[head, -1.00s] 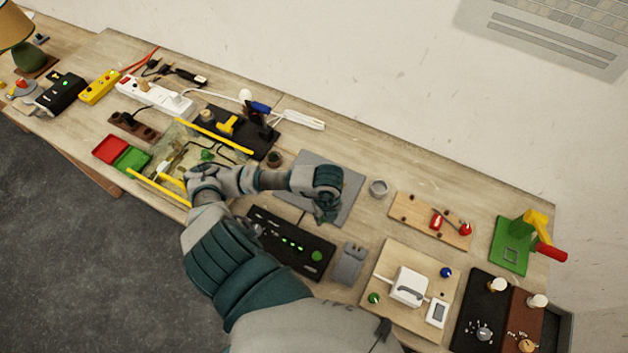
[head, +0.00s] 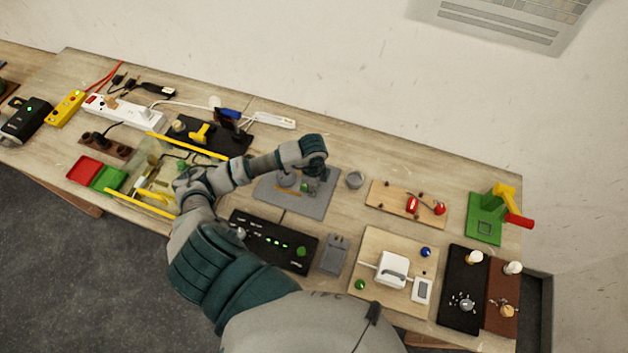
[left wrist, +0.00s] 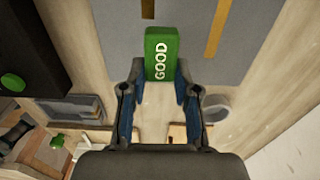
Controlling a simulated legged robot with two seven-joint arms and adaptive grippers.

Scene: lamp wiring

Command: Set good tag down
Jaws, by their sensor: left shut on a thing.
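The green tag with the word GOOD (left wrist: 160,56) is between the fingers of my left gripper (left wrist: 160,90), which is shut on it. In the head view my left gripper (head: 308,178) points down over the right part of the grey mat (head: 270,198). The mat's surface (left wrist: 205,45) also shows beyond the tag in the left wrist view. Whether the tag touches the mat cannot be told. My right gripper is not in view.
A black panel with green lights (head: 270,240) lies in front of the mat, with a grey block (head: 335,254) beside it. A small grey cup (head: 355,180) stands right of the mat. A wooden board with red parts (head: 405,205) is further right.

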